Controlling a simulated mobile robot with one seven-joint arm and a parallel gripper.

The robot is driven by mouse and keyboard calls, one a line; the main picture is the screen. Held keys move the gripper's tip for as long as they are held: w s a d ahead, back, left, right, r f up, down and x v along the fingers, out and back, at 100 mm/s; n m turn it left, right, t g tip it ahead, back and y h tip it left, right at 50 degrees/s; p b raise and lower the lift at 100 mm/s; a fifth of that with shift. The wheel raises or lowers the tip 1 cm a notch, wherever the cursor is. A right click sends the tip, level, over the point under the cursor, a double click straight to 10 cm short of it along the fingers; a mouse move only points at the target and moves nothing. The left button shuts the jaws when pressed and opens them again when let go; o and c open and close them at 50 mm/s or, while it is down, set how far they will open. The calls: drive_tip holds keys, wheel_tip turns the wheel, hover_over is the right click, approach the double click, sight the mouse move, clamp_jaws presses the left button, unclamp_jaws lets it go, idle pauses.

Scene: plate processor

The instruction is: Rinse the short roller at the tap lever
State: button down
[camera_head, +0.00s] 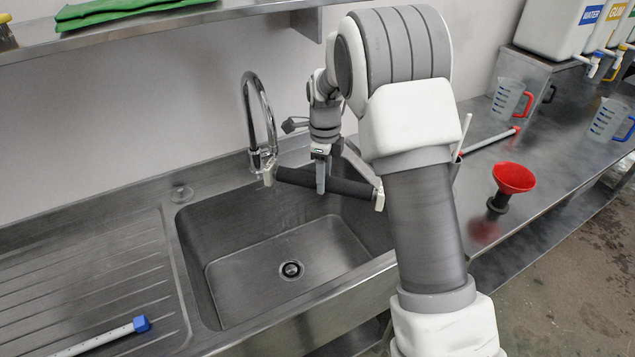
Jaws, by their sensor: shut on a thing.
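My gripper (321,175) is shut on the short roller (349,186), a dark cylinder with pale end pieces. The gripper holds it near its middle, roughly level, above the back part of the steel sink (225,222). The roller's left end is close to the curved chrome tap (250,110), just below its spout; I cannot tell whether they touch. The tap lever cannot be clearly made out beside the roller end. No running water shows. My arm covers the right side of the sink.
A white stick with a blue end (141,324) lies on the ribbed drainboard (80,270). Right of my arm are a red funnel (513,177), a red-tipped stick (490,140), measuring jugs (508,98) and labelled containers (560,25). A shelf (150,22) overhangs the back left.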

sight(350, 182)
drive_tip(key=shift+s+d+b, duration=0.1)
drive_tip(key=shift+s+d, duration=0.3)
drive_tip(key=shift+d, duration=0.6)
drive_tip(key=shift+s+d+b, duration=0.15)
drive_tip(key=shift+s+d, duration=0.25)
drive_tip(key=shift+d, duration=0.55)
drive_tip(key=shift+s+d+b, duration=0.1)
drive_tip(key=shift+s+d, duration=0.3)
drive_tip(key=shift+d, duration=0.6)
drive_tip(key=shift+r, duration=0.1)
drive_tip(key=shift+s+d+r+p, duration=0.3)
drive_tip(key=shift+d+r+p, duration=0.1)
drive_tip(key=shift+d+r, duration=0.35)
drive_tip(key=shift+s+d+r+p, duration=0.4)
drive_tip(key=shift+d+r, duration=0.15)
drive_tip(key=shift+d, duration=0.25)
drive_tip(key=shift+s+d+r+p, duration=0.25)
drive_tip(key=shift+d+r+p, duration=0.15)
drive_tip(key=shift+d+r, duration=0.35)
drive_tip(key=shift+f, duration=0.1)
